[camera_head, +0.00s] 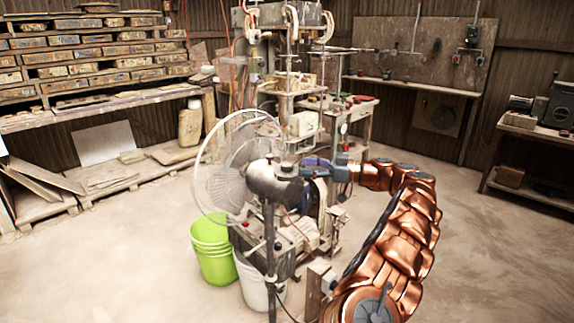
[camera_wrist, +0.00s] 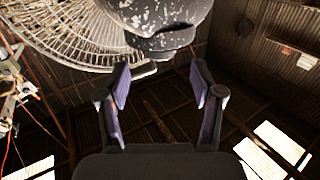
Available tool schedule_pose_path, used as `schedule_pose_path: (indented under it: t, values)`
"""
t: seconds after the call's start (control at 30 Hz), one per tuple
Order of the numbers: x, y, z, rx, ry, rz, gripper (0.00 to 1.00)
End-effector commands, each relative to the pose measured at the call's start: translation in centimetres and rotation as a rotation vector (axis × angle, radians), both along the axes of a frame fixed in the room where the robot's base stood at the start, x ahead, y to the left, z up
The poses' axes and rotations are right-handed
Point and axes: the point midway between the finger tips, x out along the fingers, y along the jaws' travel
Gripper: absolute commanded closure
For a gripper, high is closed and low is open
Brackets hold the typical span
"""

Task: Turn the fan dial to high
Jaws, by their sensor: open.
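The pedestal fan has a round wire cage (camera_head: 222,172) and a speckled grey motor housing (camera_head: 268,184) on a dark upright pole. A dark round part sits at the housing's right end and may be the dial; its setting cannot be read. My gripper (camera_head: 308,165) is just right of the housing, pointing left at it. In the wrist view, the housing (camera_wrist: 160,14) is at the top, ahead of my gripper (camera_wrist: 159,80). The two fingers are apart, with nothing between them. A dark rounded part of the housing lies just beyond the fingertips.
A tall press (camera_head: 290,85) stands behind the fan. A green bucket (camera_head: 212,250) and a white bucket (camera_head: 255,286) stand by the pole. Shelves of tiles (camera_head: 90,55) line the left wall. The floor at right is mostly clear.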

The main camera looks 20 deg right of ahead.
Motion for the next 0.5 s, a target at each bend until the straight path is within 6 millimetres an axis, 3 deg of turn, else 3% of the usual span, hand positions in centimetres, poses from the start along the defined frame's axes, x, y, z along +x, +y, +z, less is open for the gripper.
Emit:
schedule_pose_path:
  t: [0.3,0.5]
  values:
    - [2.6,3.7,0.2,0.001,0.002,0.003,0.34]
    - [3.7,5.0,0.1,0.000,0.003,-0.002,0.34]
